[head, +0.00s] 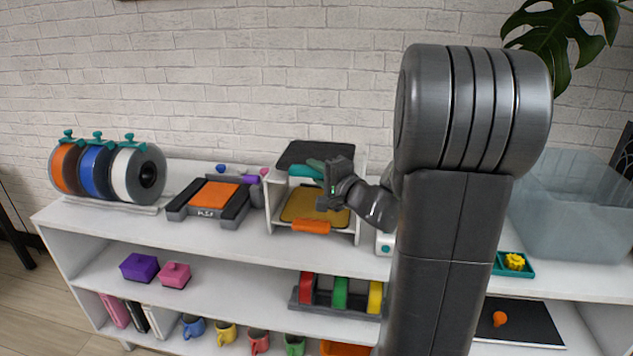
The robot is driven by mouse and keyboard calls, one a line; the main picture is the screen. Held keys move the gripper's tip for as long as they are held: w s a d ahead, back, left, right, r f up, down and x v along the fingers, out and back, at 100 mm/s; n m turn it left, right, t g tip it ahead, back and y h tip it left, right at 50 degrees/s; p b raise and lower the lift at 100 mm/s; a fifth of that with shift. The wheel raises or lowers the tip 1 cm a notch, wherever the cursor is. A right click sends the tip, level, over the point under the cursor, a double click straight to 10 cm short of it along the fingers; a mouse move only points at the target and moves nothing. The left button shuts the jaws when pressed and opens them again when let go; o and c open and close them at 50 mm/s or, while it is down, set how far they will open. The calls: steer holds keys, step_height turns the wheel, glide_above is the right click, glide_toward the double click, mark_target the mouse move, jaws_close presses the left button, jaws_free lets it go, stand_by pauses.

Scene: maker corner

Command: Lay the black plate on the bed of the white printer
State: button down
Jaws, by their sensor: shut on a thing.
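The black plate (306,153) is at the top of a white two-level rack (357,228), with a teal handle (302,170) at its front edge. My gripper (328,182) is at the right end of this handle and is shut on the plate by it. Whether the plate rests on the rack or is clear of it, I cannot tell. A white piece with a teal button (385,244), perhaps the white printer, shows beside my arm. Its bed is hidden behind my arm.
A gold plate with an orange handle (311,226) lies on the rack's lower level. A dark printer with an orange bed (207,194) and a spool holder (108,172) stand to the left. A clear bin (567,215) stands at the right.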

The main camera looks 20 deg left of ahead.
steer(key=shift+f+b, duration=0.4)
steer(key=shift+f, duration=0.85)
steer(key=shift+f+b, duration=0.25)
steer(key=shift+b, duration=0.15)
steer(key=c, duration=1.3)
jaws_free()
steer(key=shift+r+p, duration=0.2)
steer(key=shift+p, duration=0.45)
steer(key=v, duration=0.4)
steer(key=b+v, duration=0.1)
steer(key=v, duration=0.9)
steer(key=shift+w+f, duration=0.1)
steer(key=shift+f, duration=0.15)
steer(key=shift+a, duration=0.1)
